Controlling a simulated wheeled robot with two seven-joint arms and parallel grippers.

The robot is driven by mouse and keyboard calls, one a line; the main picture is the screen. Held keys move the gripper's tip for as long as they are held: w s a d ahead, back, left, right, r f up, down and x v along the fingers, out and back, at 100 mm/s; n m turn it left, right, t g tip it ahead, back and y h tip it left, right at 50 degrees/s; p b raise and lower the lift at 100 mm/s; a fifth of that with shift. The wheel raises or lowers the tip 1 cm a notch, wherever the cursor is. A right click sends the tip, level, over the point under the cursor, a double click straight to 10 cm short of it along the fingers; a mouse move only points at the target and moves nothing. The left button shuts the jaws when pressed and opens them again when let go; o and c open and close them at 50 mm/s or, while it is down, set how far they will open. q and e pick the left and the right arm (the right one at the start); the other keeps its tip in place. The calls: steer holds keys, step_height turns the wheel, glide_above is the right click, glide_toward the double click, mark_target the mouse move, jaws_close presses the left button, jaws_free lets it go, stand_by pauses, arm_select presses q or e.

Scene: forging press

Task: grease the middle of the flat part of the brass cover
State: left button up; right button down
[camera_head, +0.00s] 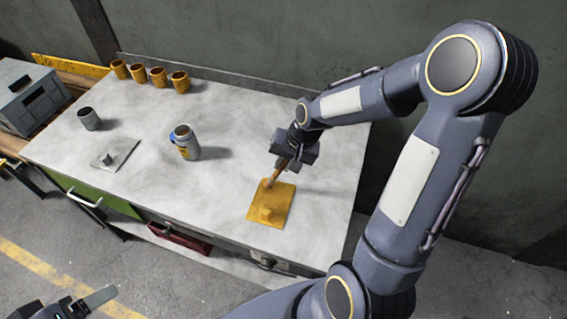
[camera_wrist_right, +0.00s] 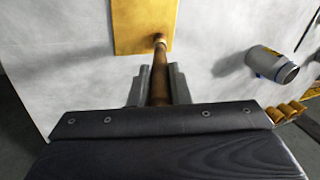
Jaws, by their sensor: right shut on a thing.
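The brass cover (camera_head: 281,209) lies on the bench near its right end, a square flat plate with a raised boss at its near side. Part of its flat plate shows at the top of the right wrist view (camera_wrist_right: 141,22). My right gripper (camera_head: 284,163) is shut on a brush with a brown handle (camera_wrist_right: 159,85). The brush points down, its tip at the far part of the flat plate; I cannot tell whether it touches. My left gripper (camera_head: 97,299) is low at the left, away from the bench; only part of it shows.
A grey can with yellow and blue marks (camera_head: 186,143) stands mid-bench. A grey cover (camera_head: 116,154) and a dark grey cup (camera_head: 89,119) are at the left. Several yellow cups (camera_head: 158,77) line the back. The bench (camera_head: 215,205) is clear between can and brass cover.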

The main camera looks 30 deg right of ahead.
arm_select(q)
steer(key=shift+r, duration=0.1)
arm_select(e)
steer(key=shift+r+p, duration=1.15)
steer(key=shift+r, duration=0.4)
arm_select(q)
step_height(320, 180, up, 2)
arm_select(e)
steer(key=shift+d+f, duration=0.1)
